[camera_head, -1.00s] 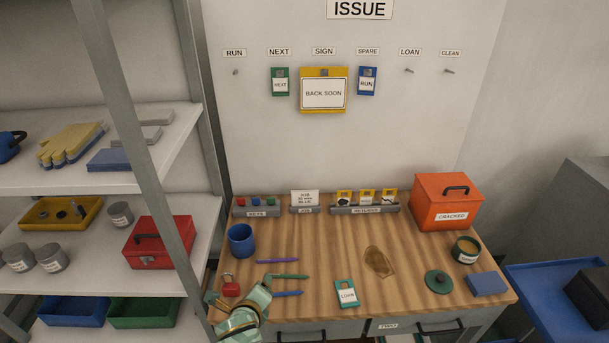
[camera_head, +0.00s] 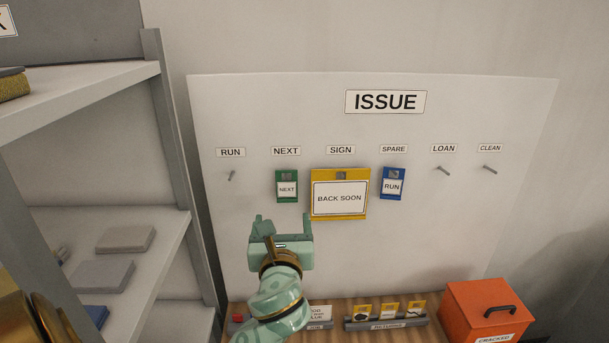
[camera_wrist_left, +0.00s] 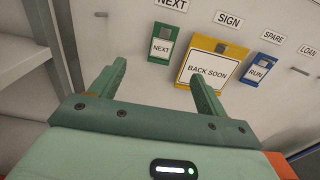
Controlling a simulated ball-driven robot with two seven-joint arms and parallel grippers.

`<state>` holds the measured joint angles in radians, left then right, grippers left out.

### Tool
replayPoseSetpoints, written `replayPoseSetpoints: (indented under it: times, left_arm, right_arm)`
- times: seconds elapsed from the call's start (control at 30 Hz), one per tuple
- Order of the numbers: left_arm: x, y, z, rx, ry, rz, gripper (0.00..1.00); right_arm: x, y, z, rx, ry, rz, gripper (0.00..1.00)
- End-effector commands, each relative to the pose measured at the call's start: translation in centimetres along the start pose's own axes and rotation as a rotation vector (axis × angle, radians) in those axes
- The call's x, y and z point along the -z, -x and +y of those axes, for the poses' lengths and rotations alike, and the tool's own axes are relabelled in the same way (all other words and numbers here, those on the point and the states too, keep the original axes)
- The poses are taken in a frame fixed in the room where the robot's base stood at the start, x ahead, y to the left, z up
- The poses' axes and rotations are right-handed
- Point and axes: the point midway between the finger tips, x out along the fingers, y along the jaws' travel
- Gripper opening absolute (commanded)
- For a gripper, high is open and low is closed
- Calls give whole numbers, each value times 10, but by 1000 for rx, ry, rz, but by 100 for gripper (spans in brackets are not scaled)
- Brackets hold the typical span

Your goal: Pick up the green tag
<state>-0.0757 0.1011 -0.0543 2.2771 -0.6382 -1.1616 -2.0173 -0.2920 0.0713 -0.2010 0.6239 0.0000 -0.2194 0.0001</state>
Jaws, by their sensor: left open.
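The green tag (camera_head: 287,186), with a white NEXT label, hangs on a peg under the NEXT sign on the wall board. It also shows in the left wrist view (camera_wrist_left: 161,45), beyond the fingers. My left gripper (camera_head: 282,222) is open and empty, fingers pointing up toward the board. It appears just below the green tag in the head view. In the left wrist view the tag appears between and beyond the two fingertips (camera_wrist_left: 160,72), and the gap to it is hard to judge. My right gripper is not in view.
A yellow BACK SOON sign (camera_head: 339,194) hangs close to the right of the green tag. A blue RUN tag (camera_head: 392,184) hangs beyond it. The RUN peg (camera_head: 231,176) is bare. Grey shelving (camera_head: 180,150) stands left; an orange box (camera_head: 485,312) sits below right.

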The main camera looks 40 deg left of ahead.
Motion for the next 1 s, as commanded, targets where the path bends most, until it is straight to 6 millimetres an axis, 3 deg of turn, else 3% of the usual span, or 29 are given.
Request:
replayPoseSetpoints:
  times: [0.17, 0.33, 0.5, 0.73, 1.0]
  left_arm:
    - [-7, -22, 2, -9, -13, -11, 75]
    - [-7, -65, 2, -8, -11, -11, 75]
    - [-6, -98, 2, -7, -10, -9, 75]
    - [-4, -118, 0, -6, -8, -8, 75]
    - [0, -158, -5, -7, -9, -8, 75]
  right_arm:
    - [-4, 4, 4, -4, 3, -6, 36]
    - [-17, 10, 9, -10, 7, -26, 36]
    - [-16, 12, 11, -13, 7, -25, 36]
    - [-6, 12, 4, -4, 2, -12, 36]
    - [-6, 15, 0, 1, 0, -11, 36]
